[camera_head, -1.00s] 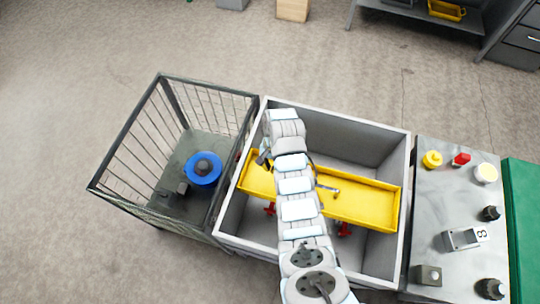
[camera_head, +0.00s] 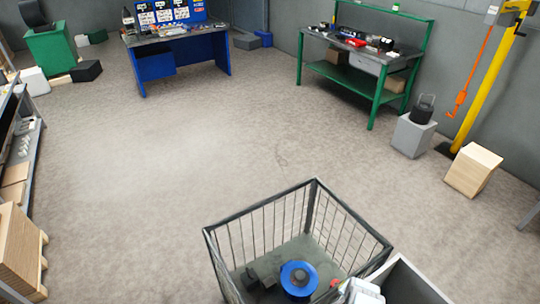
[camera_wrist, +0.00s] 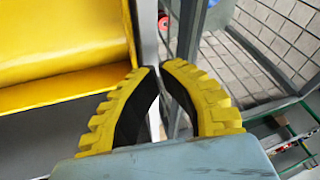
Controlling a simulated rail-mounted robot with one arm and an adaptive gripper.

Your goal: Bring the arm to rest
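My gripper (camera_wrist: 160,66) shows in the wrist view as two ridged yellow fingers with black inner sides. Its fingertips are close together with a narrow gap between them, and no object shows between them. It is above the grey bin's rim (camera_wrist: 148,35), between a yellow tray (camera_wrist: 60,45) on the left and a wire cage (camera_wrist: 188,40) on the right. In the head view, only a white piece of my arm (camera_head: 362,292) shows at the bottom edge; the gripper is out of that view.
The wire cage (camera_head: 228,262) holds a blue round part (camera_head: 299,278) and dark pieces. The grey bin (camera_head: 412,280) adjoins it. Wide bare floor (camera_head: 200,150) lies beyond, with a blue bench (camera_head: 185,62), a green bench (camera_head: 375,100) and a wooden box (camera_head: 473,170) farther off.

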